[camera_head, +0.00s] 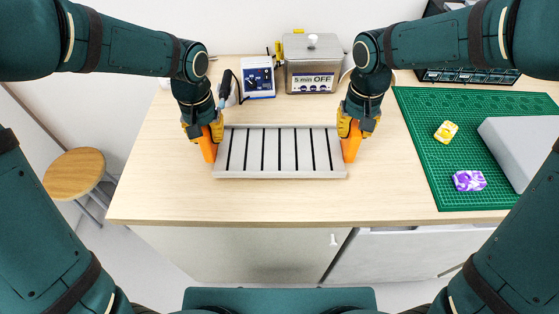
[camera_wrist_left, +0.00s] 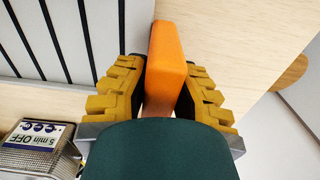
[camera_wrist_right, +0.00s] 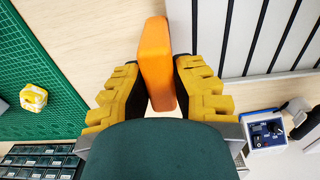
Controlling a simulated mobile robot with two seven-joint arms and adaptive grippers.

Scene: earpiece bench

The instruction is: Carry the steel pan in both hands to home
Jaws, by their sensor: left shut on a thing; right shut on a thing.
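The steel pan (camera_head: 280,175) is a pale grey rectangular tray with dark slots and an orange handle at each end. It looks level, at the middle of the bench; I cannot tell if it touches the top. My left gripper (camera_head: 204,132) is shut on the left orange handle (camera_wrist_left: 166,62). My right gripper (camera_head: 355,131) is shut on the right orange handle (camera_wrist_right: 155,58). Both wrist views show the handles between yellow finger pads, with the slotted pan beside them (camera_wrist_left: 75,40) (camera_wrist_right: 262,45). No spot marked as home can be made out.
Behind the pan stand a soldering station (camera_head: 258,77) and an ultrasonic cleaner (camera_head: 313,62). At right, a green cutting mat (camera_head: 440,185) bears a yellow piece (camera_head: 446,132), a purple-white piece (camera_head: 469,181) and a grey block (camera_head: 525,145). Bare wood lies in front. A stool (camera_head: 73,173) stands left.

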